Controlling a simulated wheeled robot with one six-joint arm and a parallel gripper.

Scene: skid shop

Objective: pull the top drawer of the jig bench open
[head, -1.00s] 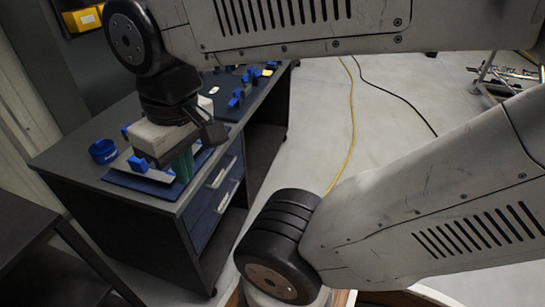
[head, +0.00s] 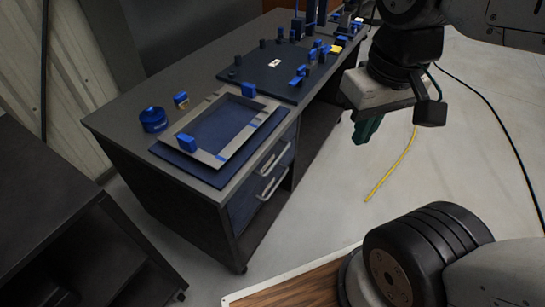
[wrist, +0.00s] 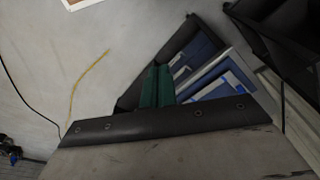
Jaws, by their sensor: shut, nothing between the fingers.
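The jig bench (head: 130,95) is a dark grey bench at the left of the head view. Its blue top drawer has a pale bar handle (head: 274,156); a second handle (head: 273,182) sits on the drawer below. Both drawers look shut. My gripper (head: 366,130), with green fingers, is in the air to the right of the bench, apart from the drawers, shut and empty. In the wrist view, the green fingers (wrist: 156,87) show as one closed block, with the blue drawer fronts (wrist: 200,50) just right of them.
A pale frame (head: 200,152) lies on a blue plate on the bench top, beside a blue round container (head: 153,119). A dark fixture plate (head: 262,72) with several blue blocks lies farther back. A dark table (head: 60,215) stands at lower left. A yellow cable (head: 392,168) crosses open floor.

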